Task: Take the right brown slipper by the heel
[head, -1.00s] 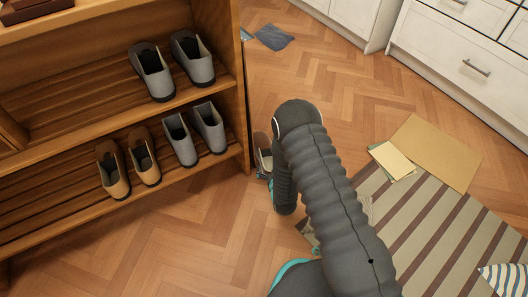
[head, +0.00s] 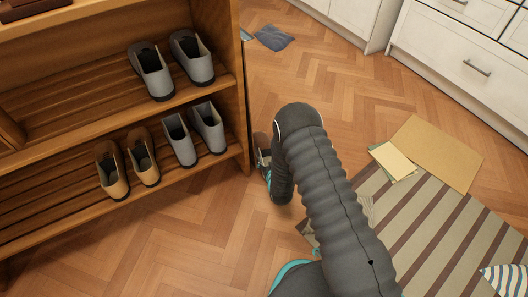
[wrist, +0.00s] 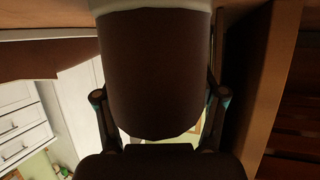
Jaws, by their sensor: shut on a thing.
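A dark brown slipper (wrist: 155,70) with a pale rim fills the middle of the wrist view. My gripper (wrist: 160,95) is shut on it, with one finger against each side. In the head view, a small part of the brown slipper (head: 260,139) shows beside the end of the shoe rack. My arm hides most of it and most of the gripper there. I cannot tell whether the slipper touches the floor.
The wooden shoe rack (head: 240,120) stands close on the left, with grey shoes (head: 152,72) and a tan-brown pair (head: 112,170) on its shelves. A striped rug (head: 420,235) and flat envelopes (head: 430,150) lie at right.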

